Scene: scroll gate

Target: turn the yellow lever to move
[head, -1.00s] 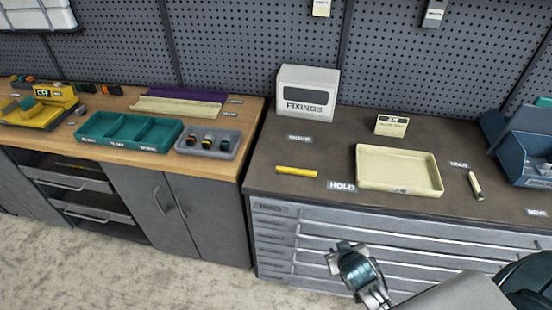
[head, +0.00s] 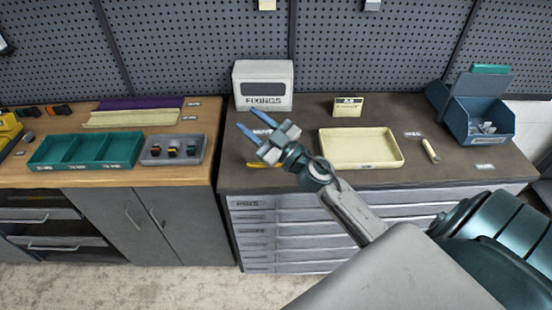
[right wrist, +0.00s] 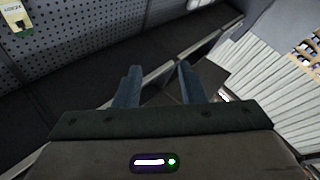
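The yellow lever (head: 262,165) lies on the dark bench top near its front left edge. It shows only in part in the head view, because my right gripper and wrist cover the rest. A MOVE label (head: 262,131) beyond it is partly hidden too. My right gripper (head: 248,121) is above the bench, with its blue fingers apart and nothing between them. Its fingers also show apart and empty in the right wrist view (right wrist: 159,77); the lever is not recognisable there. The gripper does not appear to hold the lever. My left gripper is not in view.
A FIXINGS box (head: 263,85) stands behind the gripper. A cream tray (head: 398,163), a small card (head: 348,107), a cream handle (head: 430,150) and a blue bin (head: 452,118) are to the right. A wooden bench with a green tray (head: 85,165) is left.

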